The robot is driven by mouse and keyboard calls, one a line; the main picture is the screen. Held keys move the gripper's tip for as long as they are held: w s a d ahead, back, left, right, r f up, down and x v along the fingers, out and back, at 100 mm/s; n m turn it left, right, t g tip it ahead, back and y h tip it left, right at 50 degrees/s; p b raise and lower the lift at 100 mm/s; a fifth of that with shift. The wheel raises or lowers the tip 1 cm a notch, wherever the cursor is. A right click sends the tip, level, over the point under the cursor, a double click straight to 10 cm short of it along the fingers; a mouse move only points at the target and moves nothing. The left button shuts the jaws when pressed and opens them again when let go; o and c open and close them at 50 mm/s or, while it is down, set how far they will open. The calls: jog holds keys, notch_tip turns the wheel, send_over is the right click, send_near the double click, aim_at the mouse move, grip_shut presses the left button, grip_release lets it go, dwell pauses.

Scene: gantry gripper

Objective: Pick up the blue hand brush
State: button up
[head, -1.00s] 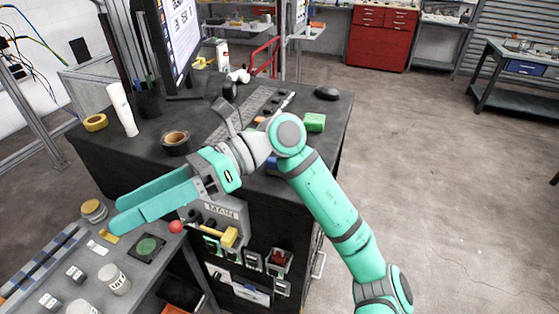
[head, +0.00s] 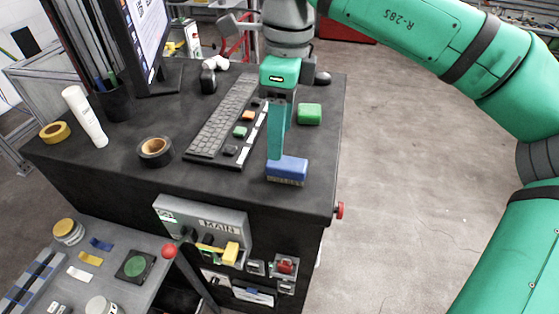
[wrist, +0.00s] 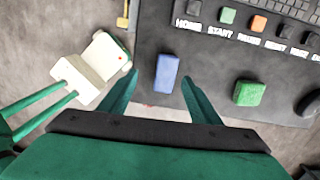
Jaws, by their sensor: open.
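The blue hand brush (head: 288,170) lies on the black workbench top near its front right corner, with pale bristles along its lower edge. In the wrist view the brush (wrist: 167,72) shows as a blue block between the two fingertips, with a gap on each side. My gripper (head: 276,152) points down right at the brush, its fingers overlapping it in the head view. My gripper (wrist: 160,80) is open and empty. I cannot tell exactly how high the fingertips are above the bench.
A green block (head: 310,113) lies just behind the brush, and a keyboard (head: 222,118) with a button strip lies to the left.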

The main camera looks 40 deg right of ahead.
aim_at(287, 163)
jog(key=shift+s+d+r+h, duration=0.1)
jog(key=shift+d+r+h, duration=0.2)
jog(key=shift+d, duration=0.4)
jog(key=shift+f, duration=0.35)
jog(key=f, duration=0.5)
jog(key=shift+w+f, duration=0.2)
jog(key=shift+s+f, duration=0.1)
jog(key=shift+f, duration=0.25)
notch_tip(287, 163, down, 4)
jog(key=shift+d, duration=0.15)
jog(key=c, duration=1.2)
